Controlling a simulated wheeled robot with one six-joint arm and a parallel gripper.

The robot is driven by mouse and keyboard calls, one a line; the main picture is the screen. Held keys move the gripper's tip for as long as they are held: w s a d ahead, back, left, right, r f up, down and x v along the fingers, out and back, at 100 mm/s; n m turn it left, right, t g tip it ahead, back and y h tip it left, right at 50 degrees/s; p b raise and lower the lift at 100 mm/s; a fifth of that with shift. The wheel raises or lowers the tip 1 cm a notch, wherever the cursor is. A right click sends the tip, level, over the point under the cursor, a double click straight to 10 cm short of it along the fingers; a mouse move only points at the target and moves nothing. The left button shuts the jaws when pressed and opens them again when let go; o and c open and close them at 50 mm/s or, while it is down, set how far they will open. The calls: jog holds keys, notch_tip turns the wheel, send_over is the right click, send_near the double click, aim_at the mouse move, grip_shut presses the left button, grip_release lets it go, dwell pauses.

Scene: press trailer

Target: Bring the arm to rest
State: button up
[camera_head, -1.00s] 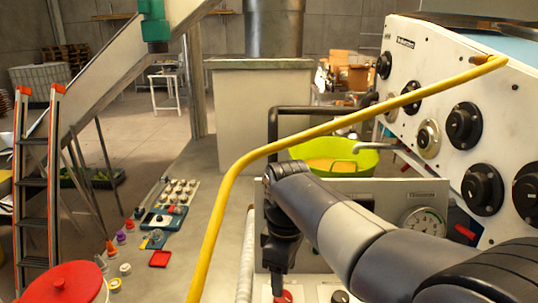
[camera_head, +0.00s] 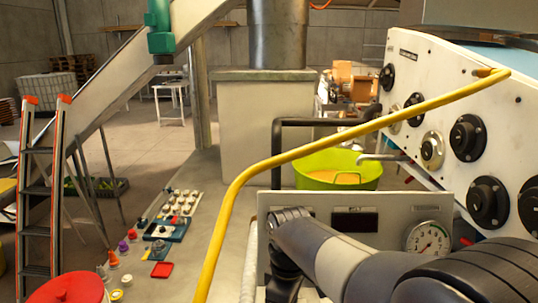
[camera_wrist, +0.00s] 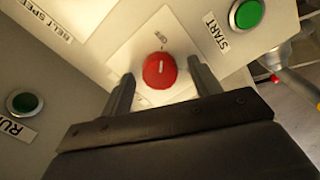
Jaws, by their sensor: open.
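My arm (camera_head: 345,262) reaches from the lower right toward the grey-white control panel (camera_head: 385,203) in the head view. Its gripper end is cut off by the bottom of that view. In the wrist view my gripper (camera_wrist: 160,84) is open, with one finger on each side of a red knob (camera_wrist: 160,70) on a white plate. The knob shows between the fingertips. I cannot tell whether the fingers touch it. A green START button (camera_wrist: 247,14) is at upper right and a green RUN button (camera_wrist: 25,103) at left.
A white console with black dials (camera_head: 467,137) stands at right. A green tub (camera_head: 338,170) sits behind the panel. A ladder (camera_head: 40,200) and red lid (camera_head: 68,289) are at left.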

jog(key=shift+r, duration=0.1)
notch_tip(320, 180, up, 11)
notch_tip(320, 180, down, 11)
jog(key=shift+r, duration=0.15)
jog(key=shift+f, duration=0.35)
jog(key=m+b, duration=0.1)
jog(key=m, duration=0.3)
jog(key=shift+m, duration=0.3)
jog(key=m+b, duration=0.1)
jog(key=m, duration=0.2)
jog(key=shift+m, duration=0.4)
jog(key=m+b, duration=0.2)
jog(key=m, duration=0.2)
jog(key=shift+m, duration=0.3)
jog(key=m+b, duration=0.2)
jog(key=m, duration=0.2)
jog(key=shift+r+m, duration=0.3)
jog(key=shift+r, duration=1.2)
